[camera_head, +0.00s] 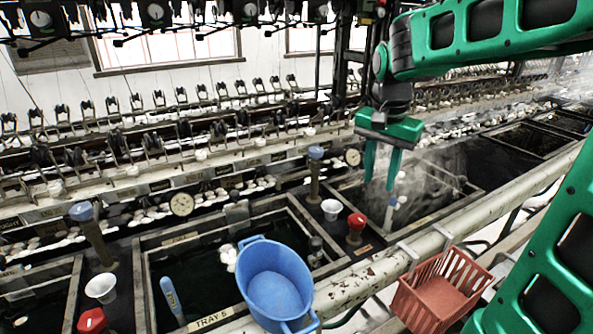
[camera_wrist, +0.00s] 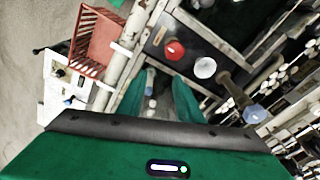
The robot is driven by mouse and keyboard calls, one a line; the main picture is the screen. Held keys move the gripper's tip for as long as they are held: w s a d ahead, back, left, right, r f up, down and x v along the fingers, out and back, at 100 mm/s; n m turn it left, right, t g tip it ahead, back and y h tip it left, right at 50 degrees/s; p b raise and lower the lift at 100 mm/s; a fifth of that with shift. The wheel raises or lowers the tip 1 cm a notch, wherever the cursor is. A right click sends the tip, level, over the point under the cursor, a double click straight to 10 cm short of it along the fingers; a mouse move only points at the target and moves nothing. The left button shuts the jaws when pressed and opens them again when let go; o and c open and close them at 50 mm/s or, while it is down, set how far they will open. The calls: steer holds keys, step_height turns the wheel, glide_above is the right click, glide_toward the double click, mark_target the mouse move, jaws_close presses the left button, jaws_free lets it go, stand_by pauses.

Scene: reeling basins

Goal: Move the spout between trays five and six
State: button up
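The spout between the trays appears to be the upright brown pipe (camera_head: 313,182) with a blue knob (camera_head: 316,152) on top. It stands between tray five (camera_head: 210,321) and the steaming tray to its right (camera_head: 468,193), whose number I cannot read. In the wrist view the pipe (camera_wrist: 228,86) and its blue knob (camera_wrist: 254,113) are right of the fingers. My gripper (camera_head: 380,184) points down over the steaming tray, right of the pipe and apart from it. In the wrist view my gripper (camera_wrist: 160,88) has its fingers apart, with nothing visibly held.
A white funnel (camera_head: 331,209) and red knob (camera_head: 356,222) stand beside the pipe. A blue basin (camera_head: 272,280) sits over tray five's front. A red basket (camera_head: 440,292) hangs by the pale front rail (camera_head: 500,206). A similar blue-knobbed pipe (camera_head: 97,240) stands left.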

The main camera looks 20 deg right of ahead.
mark_target(295, 174)
steer(key=w+a+r+m+t+y, duration=0.1)
steer(key=w+a+m, duration=0.1)
steer(key=w+a, duration=0.6)
steer(key=w+a+r+m, duration=0.2)
steer(key=w+a, duration=0.3)
steer(key=w, duration=0.6)
steer(key=shift+m, duration=0.3)
steer(key=f, duration=0.3)
steer(key=w+f, duration=0.1)
steer(key=f, duration=0.3)
steer(key=w+a+f, duration=0.1)
steer(key=f, duration=0.2)
steer(key=shift+f, duration=0.4)
jaws_close()
